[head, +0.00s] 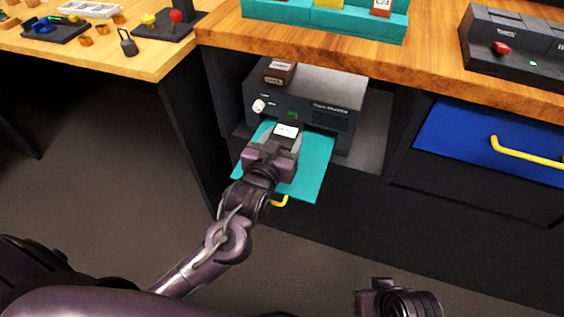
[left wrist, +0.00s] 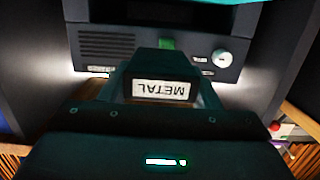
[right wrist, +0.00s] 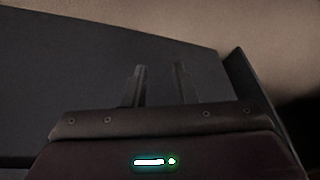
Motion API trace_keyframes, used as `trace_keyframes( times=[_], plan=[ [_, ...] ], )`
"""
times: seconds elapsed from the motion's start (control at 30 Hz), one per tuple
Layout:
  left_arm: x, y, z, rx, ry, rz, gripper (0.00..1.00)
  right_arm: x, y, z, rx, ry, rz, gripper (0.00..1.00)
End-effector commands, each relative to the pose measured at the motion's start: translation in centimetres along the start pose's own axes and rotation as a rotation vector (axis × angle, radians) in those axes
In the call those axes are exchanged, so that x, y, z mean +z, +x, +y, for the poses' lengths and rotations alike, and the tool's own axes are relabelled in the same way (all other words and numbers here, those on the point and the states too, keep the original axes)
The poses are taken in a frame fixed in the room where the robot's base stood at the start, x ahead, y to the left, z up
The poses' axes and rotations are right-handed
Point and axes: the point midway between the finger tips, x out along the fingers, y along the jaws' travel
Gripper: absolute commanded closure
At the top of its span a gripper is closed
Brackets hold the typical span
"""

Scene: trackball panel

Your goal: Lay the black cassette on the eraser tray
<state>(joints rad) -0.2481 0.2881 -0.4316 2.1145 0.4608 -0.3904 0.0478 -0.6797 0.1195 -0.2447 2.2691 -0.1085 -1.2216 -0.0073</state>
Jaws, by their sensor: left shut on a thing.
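The black cassette (head: 289,127) has a white label and is held in my left gripper (head: 283,136). The left wrist view shows the cassette (left wrist: 160,82) between the fingers, its label reading METAL upside down. The teal eraser tray (head: 316,165) sticks out from the front of the grey eraser unit (head: 330,93). The cassette and gripper appear over the tray's middle; whether the cassette touches it cannot be told. My right gripper (head: 376,284) is low at the bottom of the head view; its two fingers (right wrist: 161,68) stand apart and empty in the right wrist view.
A brown cassette (head: 280,71) lies on top of the eraser unit, inside an open bay beneath the wooden counter (head: 300,43). A blue drawer (head: 480,140) with a yellow handle is at the right. A teal rack (head: 270,10) stands on the counter.

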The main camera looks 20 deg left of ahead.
Motion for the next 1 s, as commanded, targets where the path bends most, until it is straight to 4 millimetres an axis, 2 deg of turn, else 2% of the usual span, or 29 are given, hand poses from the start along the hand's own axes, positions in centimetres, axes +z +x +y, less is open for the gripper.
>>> trace_keyframes(
  times=[0.03,0.27,0.5,0.9,0.93,1.0],
  plan=[
    [1.2,0.1,0.0,0.0,0.002,-0.001,0.69,-0.1,0.3,-0.2,-0.004,-0.005,0.017,0.75],
    [2.7,0.4,0.0,0.0,-0.001,0.001,0.69,-0.6,0.5,-0.7,-0.014,-0.014,0.054,0.75],
    [6.2,0.9,0.0,0.0,0.0,-0.001,0.69,-1.1,1.1,-1.7,-0.035,-0.029,0.118,0.75],
    [6.8,1.0,0.0,0.0,0.0,0.001,0.69,-1.4,0.9,-1.9,-0.038,-0.032,0.135,0.75],
    [6.9,1.0,0.0,0.0,0.0,0.0,0.43,-1.4,0.9,-1.9,-0.038,-0.033,0.136,0.75],
    [6.8,1.0,0.0,0.0,0.0,0.0,0.33,-1.4,0.9,-1.9,-0.038,-0.033,0.136,0.75]
  ],
)
